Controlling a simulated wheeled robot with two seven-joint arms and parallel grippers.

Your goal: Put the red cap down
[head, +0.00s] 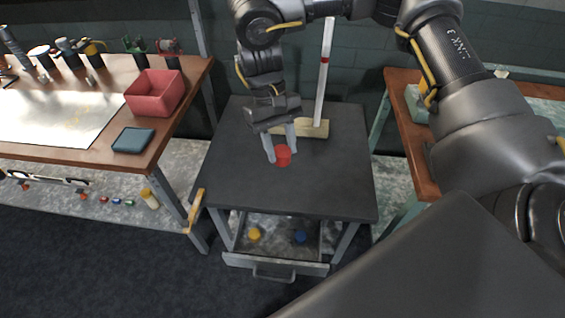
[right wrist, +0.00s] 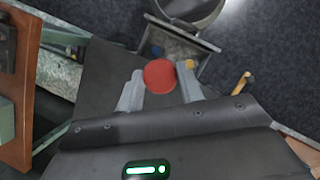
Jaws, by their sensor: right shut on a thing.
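The red cap (head: 283,155) is a small red cylinder over the dark top of the small middle table (head: 232,150). My right gripper (head: 281,154) reaches down from above, its two grey fingers shut on the cap. In the right wrist view the cap (right wrist: 159,75) shows as a round red disc between the fingertips (right wrist: 160,84). I cannot tell whether the cap's underside touches the tabletop. My left gripper is not in view.
An open drawer (head: 275,262) below holds a yellow cap (head: 254,234) and a blue cap (head: 300,236). The tabletop's front is clear.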

